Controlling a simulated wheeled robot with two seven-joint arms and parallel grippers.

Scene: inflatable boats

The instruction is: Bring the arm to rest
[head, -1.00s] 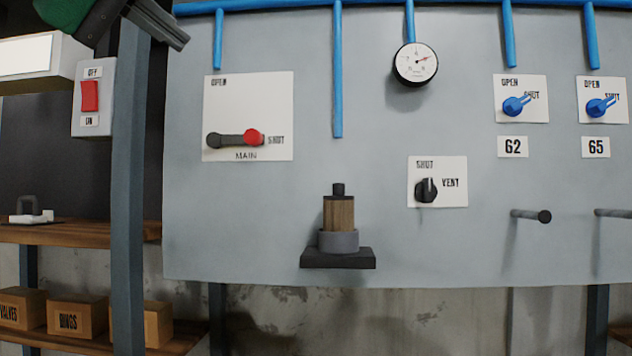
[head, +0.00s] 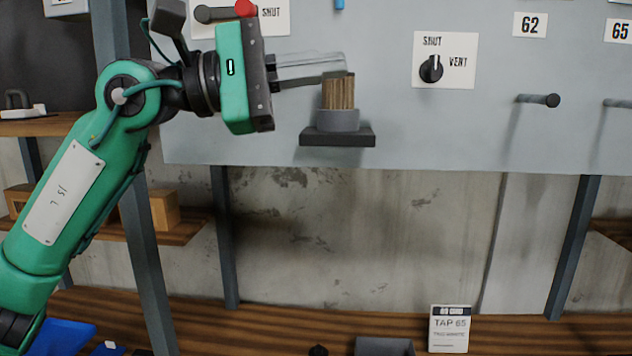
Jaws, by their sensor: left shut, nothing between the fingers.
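My left arm is green and comes in from the lower left. My left gripper (head: 345,72) is shut and empty, its fingers pointing right. In the picture its fingertips overlap the top of a brush-like piece with tan bristles (head: 338,93). That piece stands upright in a grey cup on a small dark shelf (head: 337,137) on the panel. The fingers hide its dark top, and I cannot tell whether they touch it. My right gripper is not in view.
The grey panel (head: 420,130) carries a black vent knob (head: 431,68), pegs (head: 538,100) and the main lever (head: 225,12). A blue object (head: 60,337) lies at the lower left.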

